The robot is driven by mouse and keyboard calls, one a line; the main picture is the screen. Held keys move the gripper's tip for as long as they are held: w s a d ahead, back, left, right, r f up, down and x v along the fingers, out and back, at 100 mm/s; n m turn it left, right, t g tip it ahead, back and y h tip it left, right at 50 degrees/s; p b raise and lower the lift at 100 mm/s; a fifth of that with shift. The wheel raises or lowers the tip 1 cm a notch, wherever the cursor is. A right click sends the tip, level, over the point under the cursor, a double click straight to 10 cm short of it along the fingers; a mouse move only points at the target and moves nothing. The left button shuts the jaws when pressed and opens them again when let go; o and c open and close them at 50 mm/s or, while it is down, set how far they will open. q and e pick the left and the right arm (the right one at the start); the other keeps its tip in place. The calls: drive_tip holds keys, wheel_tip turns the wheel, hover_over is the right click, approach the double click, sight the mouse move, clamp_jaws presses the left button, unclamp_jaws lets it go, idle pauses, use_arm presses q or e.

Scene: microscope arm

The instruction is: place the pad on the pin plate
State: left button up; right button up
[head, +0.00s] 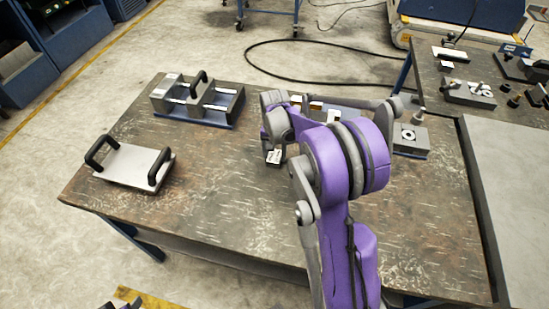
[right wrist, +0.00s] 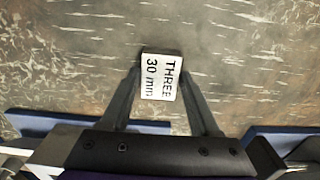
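A small dark block with a white label reading "THREE 30 mm" (right wrist: 162,77) sits between the fingertips of my right gripper (right wrist: 160,80); I take it for the pad. The fingers lie close along both its sides, shut on it. In the head view the block (head: 275,157) shows below my right gripper, over the bare tabletop; its height is hard to judge. A grey block with a pale round disc (head: 408,137) and an upright post stands on a blue base right of my arm; it may be the pin plate. Only a sliver at the bottom edge may be my left gripper.
The worn table (head: 215,190) holds a flat metal plate with two black handles (head: 135,165) at left and a grey frame fixture (head: 225,108) at back. My right arm partly hides a blue tray (head: 345,108). A second bench (head: 440,80) stands right. The table's front is clear.

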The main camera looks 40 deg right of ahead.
clamp_jaws()
drive_tip(key=shift+r, duration=0.15)
